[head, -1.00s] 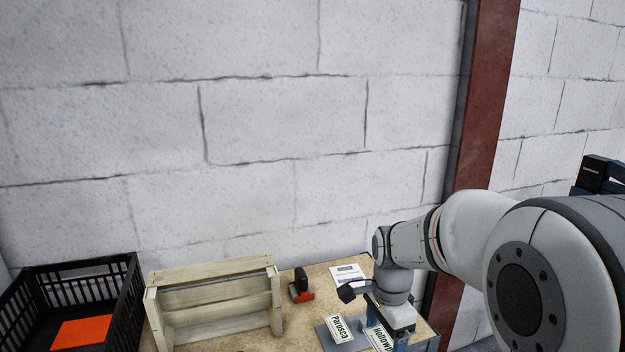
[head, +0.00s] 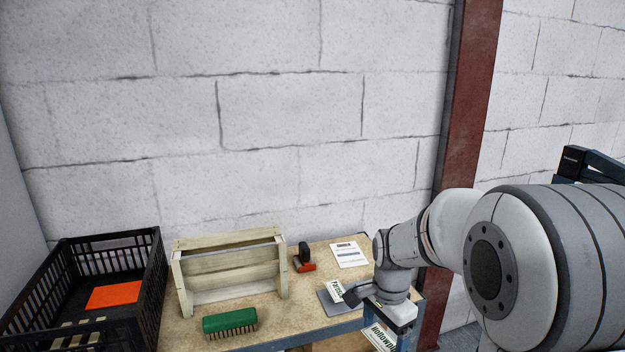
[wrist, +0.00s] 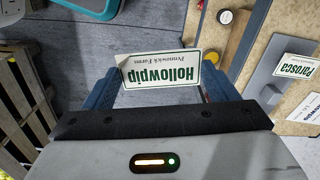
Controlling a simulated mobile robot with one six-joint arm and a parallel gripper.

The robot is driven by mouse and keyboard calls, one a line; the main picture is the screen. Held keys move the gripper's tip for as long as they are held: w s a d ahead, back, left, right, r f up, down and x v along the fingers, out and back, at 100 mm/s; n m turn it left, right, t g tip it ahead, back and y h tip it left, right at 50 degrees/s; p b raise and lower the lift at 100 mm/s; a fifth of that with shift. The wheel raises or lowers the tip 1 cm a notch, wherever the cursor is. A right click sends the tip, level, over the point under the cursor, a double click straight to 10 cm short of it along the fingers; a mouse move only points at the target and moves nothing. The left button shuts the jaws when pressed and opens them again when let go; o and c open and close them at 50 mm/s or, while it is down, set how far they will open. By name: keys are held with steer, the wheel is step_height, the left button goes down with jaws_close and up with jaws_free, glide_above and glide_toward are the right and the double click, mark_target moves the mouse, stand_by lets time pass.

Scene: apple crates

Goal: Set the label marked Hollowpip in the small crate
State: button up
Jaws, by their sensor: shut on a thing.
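The Hollowpip label, a white card with green print (wrist: 160,68), is between the fingers of my gripper (wrist: 158,84), which is shut on it. In the head view the same label (head: 380,340) hangs below my gripper (head: 398,330), at the table's front right edge, partly cut by the frame. The pale wooden crate (head: 232,296), the smaller of two crates on the table, stands left of my gripper and apart from it. The Parosca label (head: 337,291) lies on a grey plate behind my gripper.
A black plastic crate (head: 148,290) with an orange sheet inside stands at the left. A green brush (head: 229,322) lies in front of the wooden crate. A black and red tool (head: 305,258) and a printed sheet (head: 349,254) lie near the wall.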

steer(key=shift+w+f+n, duration=0.2)
steer(key=shift+f+n, duration=0.15)
steer(key=shift+n, duration=0.15)
steer(key=w+f+n, duration=0.8)
steer(key=f+n, duration=0.2)
steer(key=f, duration=0.1)
steer(key=s+f+n, duration=0.1)
steer(key=s+f, duration=0.3)
steer(key=f, duration=0.3)
steer(key=shift+s+d, duration=0.15)
steer(key=shift+d, duration=0.05)
